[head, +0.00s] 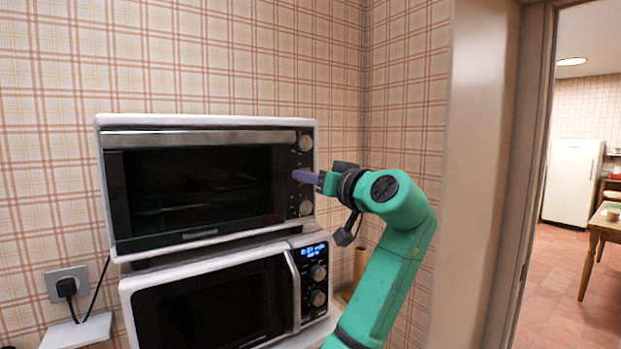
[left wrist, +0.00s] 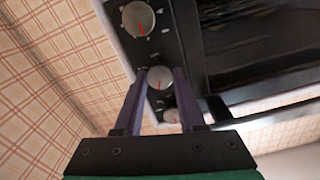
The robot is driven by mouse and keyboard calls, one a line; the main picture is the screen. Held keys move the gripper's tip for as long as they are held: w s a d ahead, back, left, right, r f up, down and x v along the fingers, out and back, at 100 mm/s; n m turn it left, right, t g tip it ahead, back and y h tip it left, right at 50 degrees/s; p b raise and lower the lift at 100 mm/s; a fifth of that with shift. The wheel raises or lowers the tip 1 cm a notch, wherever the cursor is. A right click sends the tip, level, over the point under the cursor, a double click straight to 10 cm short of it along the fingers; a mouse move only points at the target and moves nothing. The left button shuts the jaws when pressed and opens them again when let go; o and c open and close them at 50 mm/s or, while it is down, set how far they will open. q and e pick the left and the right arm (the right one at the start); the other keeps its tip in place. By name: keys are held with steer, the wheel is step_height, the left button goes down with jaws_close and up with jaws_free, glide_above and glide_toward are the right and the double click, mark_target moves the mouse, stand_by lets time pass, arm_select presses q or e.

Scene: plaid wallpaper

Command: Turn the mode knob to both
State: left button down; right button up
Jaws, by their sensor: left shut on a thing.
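The toaster oven (head: 210,121) stands on top of a microwave and has a column of three knobs on the right of its front. The top knob (head: 306,143) and the bottom knob (head: 306,208) show in the head view; the middle knob is hidden there behind my fingers. My left gripper (head: 305,177) reaches in from the right, its purple fingers at the middle of the column. In the left wrist view the fingers (left wrist: 158,88) stand on both sides of the middle knob (left wrist: 160,77), shut on it. That knob has a red pointer line. Its printed marks are too small to read. My right gripper is out of view.
The microwave (head: 215,305) below has a lit blue display, two knobs and a protruding door handle (head: 294,290). A wall socket with a black plug (head: 67,287) is at the left. A doorway at the right opens to a room with a white fridge (head: 573,182).

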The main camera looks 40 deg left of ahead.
arm_select(q)
steer(key=shift+m+p, duration=7.9)
steer(key=shift+m, duration=7.6)
steer(key=c, duration=0.5)
jaws_free()
